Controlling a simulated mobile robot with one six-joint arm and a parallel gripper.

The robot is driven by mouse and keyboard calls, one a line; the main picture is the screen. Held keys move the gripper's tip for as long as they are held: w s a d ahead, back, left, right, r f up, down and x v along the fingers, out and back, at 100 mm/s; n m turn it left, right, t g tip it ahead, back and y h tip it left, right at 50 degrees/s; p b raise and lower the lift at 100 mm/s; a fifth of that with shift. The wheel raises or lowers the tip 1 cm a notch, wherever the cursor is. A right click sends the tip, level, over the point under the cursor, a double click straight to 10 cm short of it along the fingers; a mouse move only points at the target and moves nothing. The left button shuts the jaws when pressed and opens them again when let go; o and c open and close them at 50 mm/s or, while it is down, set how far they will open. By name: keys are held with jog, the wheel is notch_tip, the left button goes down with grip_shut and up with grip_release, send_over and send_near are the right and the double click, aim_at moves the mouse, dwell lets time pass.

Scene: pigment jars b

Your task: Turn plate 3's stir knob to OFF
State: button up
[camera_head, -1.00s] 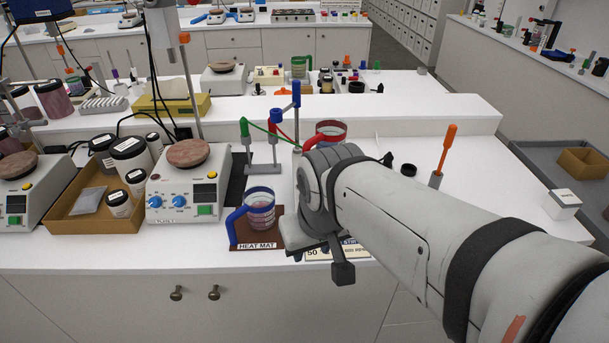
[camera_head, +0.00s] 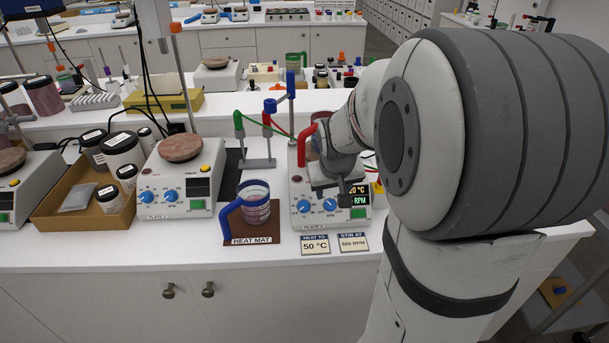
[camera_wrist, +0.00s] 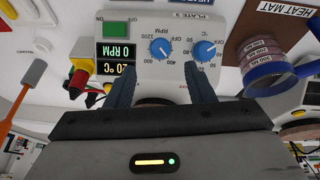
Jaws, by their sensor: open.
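Plate 3 (camera_head: 312,222) is a white hot plate with two blue knobs on its front panel. In the wrist view its label appears upside down. The stir knob, marked RPM (camera_wrist: 162,50), sits beside the heat knob, marked °C (camera_wrist: 206,50); in the head view the stir knob (camera_head: 330,205) is the right one. Its exact pointer setting is too small to read surely.
A blue-handled beaker (camera_head: 257,205) stands on the brown heat mat (camera_head: 250,239) left of plate 3. A red-handled beaker (camera_head: 303,142) is partly hidden behind my gripper. Setting cards (camera_head: 315,244) lie in front. Another hot plate (camera_head: 182,207) stands farther left.

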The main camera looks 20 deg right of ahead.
aim_at(331, 204)
jog(key=x, duration=0.7)
jog(key=shift+w+f+p, duration=0.1)
jog(key=shift+f+p, duration=0.1)
jog(key=shift+p, duration=0.1)
